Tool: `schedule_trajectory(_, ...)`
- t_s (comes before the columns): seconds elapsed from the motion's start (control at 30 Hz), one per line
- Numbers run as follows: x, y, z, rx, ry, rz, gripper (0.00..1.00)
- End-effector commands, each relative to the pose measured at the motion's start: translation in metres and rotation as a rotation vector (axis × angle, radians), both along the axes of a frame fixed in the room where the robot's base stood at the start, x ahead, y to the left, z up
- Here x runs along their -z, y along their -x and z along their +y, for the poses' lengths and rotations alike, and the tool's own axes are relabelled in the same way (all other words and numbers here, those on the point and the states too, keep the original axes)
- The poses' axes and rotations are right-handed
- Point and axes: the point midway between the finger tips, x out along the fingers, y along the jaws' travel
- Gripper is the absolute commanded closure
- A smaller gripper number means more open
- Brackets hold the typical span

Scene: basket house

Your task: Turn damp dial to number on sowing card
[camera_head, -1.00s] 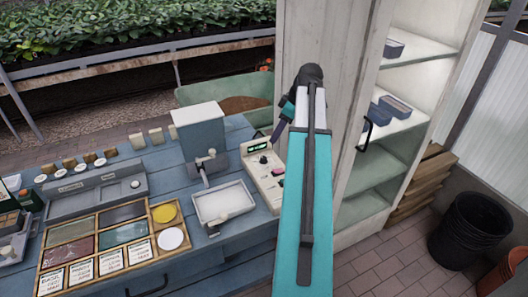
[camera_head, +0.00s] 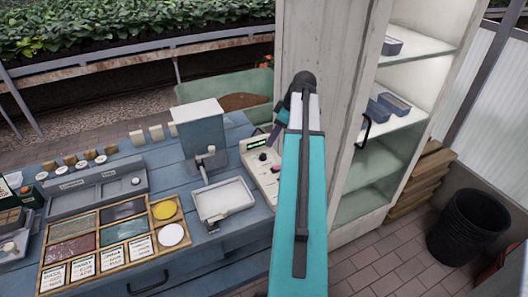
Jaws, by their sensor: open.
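A cream control panel (camera_head: 260,170) lies on the blue table, left of my arm. It has a small lit green display (camera_head: 259,141) and a dark knob (camera_head: 263,156); I cannot tell whether this knob is the damp dial. My arm hides the panel's right side. My gripper (camera_head: 275,136) points down beyond the panel's far right edge, open and partly hidden by my arm; it appears apart from the knob. White printed cards (camera_head: 83,267) stand along the front of a wooden seed tray; their print is too small to read, and I cannot tell whether one is the sowing card.
A grey machine (camera_head: 202,130) with a white pan (camera_head: 224,199) stands left of the panel. The wooden tray (camera_head: 153,222) and a grey slotted box (camera_head: 95,188) fill the table's left side. A tall cabinet (camera_head: 318,50) with open shelves stands close behind my arm.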

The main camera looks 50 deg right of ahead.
Motion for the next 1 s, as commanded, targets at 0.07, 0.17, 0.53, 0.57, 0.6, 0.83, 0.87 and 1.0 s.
schedule_trajectory(0.07,0.007,-0.003,0.002,0.000,-0.001,0.000,0.57)
schedule_trajectory(0.17,0.017,-0.006,0.004,-0.001,-0.001,0.002,0.57)
schedule_trajectory(0.53,0.051,-0.019,0.008,0.000,-0.001,0.000,0.57)
schedule_trajectory(0.57,0.054,-0.021,0.009,0.000,0.000,0.000,0.57)
schedule_trajectory(0.6,0.058,-0.022,0.009,0.000,0.000,0.000,0.57)
schedule_trajectory(0.83,0.078,-0.030,0.013,0.000,-0.001,0.000,0.57)
schedule_trajectory(0.87,0.080,-0.030,0.013,0.000,-0.001,0.000,0.57)
schedule_trajectory(1.0,0.087,-0.033,0.014,0.000,0.001,0.000,0.57)
